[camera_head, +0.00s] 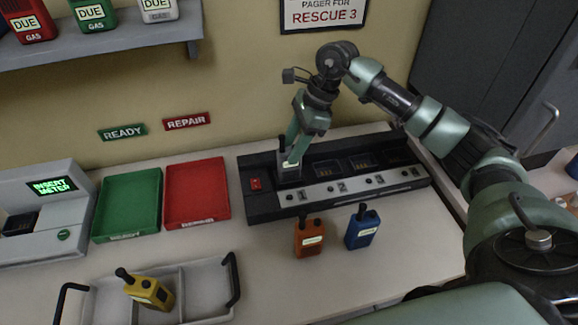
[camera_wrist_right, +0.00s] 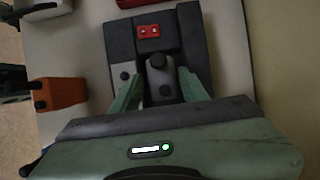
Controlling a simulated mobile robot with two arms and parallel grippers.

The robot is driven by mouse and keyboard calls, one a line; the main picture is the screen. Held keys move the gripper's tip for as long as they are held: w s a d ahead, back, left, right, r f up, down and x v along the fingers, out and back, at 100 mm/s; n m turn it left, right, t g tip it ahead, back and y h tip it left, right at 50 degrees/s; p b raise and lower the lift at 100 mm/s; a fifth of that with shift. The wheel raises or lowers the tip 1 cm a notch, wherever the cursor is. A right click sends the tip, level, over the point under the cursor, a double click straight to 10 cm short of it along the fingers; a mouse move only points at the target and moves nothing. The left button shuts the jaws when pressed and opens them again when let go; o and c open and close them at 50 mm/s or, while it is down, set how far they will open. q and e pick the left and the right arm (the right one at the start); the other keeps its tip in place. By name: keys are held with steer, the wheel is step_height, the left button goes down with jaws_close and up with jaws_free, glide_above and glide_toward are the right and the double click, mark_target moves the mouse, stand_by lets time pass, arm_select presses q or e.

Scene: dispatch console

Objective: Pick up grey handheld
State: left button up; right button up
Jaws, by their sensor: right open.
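The grey handheld (camera_head: 290,167) stands upright in the leftmost bay of the dark charging console (camera_head: 262,207). In the right wrist view, the dark grey handheld (camera_wrist_right: 161,78) shows from above, between the two green fingers. My right gripper (camera_head: 293,154) is lowered over it from above, open, with one finger on each side. In the right wrist view, gaps seem to show beside the handheld, but I cannot tell whether a finger touches it. The handheld's lower part is hidden in the bay. My left gripper is not in view.
An orange handheld (camera_head: 309,238) and a blue handheld (camera_head: 361,229) stand in front of the console. Green (camera_head: 127,203) and red (camera_head: 197,192) trays lie to its left. A pale divided tray (camera_head: 208,291) holds a yellow handheld (camera_head: 148,290). A shelf (camera_head: 110,42) hangs above.

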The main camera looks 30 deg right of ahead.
steer(key=p, duration=0.3)
glide_above(278, 174)
steer(key=s+d, duration=0.1)
steer(key=d, duration=0.1)
step_height(278, 174, down, 5)
steer(key=shift+a+f, duration=0.25)
steer(key=shift+f, duration=0.3)
jaws_close()
